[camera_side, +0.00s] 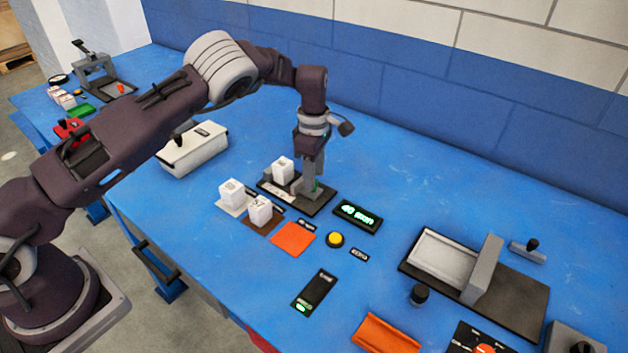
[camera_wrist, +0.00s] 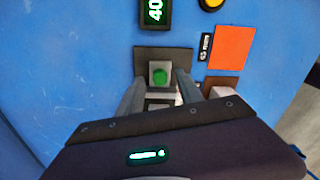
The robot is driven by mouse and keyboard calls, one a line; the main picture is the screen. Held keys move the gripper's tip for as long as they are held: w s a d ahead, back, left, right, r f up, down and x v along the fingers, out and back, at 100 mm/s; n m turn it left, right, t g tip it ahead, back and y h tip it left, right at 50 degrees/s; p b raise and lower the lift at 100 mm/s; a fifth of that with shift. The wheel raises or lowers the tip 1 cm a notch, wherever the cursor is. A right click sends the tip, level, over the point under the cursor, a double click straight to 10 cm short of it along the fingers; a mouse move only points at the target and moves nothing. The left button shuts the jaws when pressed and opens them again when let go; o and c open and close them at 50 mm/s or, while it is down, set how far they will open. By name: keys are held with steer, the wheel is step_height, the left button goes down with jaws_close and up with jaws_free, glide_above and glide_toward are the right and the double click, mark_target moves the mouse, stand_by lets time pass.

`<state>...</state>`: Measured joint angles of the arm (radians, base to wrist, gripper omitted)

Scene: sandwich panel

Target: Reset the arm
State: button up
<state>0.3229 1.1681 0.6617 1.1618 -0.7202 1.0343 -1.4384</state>
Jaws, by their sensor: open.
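My gripper (camera_side: 311,184) points down over a small dark base plate (camera_side: 318,207) near the middle of the blue table. I cannot tell whether the fingers touch that block. My arm reaches in from the left in the side view. A white block (camera_side: 283,168) stands on the same dark plate, left of my gripper.
White blocks (camera_side: 232,192) stand left of the plate, near an orange square (camera_side: 293,239). A lit display (camera_side: 357,215), a yellow button (camera_side: 335,240) and a lidded white box (camera_side: 194,149) are nearby. A fixture with a grey upright (camera_side: 483,268) stands right. The table behind my gripper is clear.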

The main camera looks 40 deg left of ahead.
step_height(320, 180, up, 4)
steer(key=shift+r, duration=0.15)
steer(key=s+a+r+m+t+h, duration=0.1)
steer(key=s+r+m, duration=0.4)
steer(key=r, duration=0.5)
steer(key=s+r+m+t+h, duration=0.1)
steer(key=s+r+m, duration=0.1)
steer(key=s+r, duration=0.7)
steer(key=s+r+m+t, duration=0.1)
steer(key=s+r+m, duration=0.55)
steer(key=s, duration=0.45)
steer(key=s+f+m+t+y, duration=0.2)
steer(key=s+m, duration=0.5)
steer(key=s, duration=0.7)
steer(key=shift+a+f+t, duration=0.25)
steer(key=shift+f+t, duration=0.05)
steer(key=shift+f, duration=0.15)
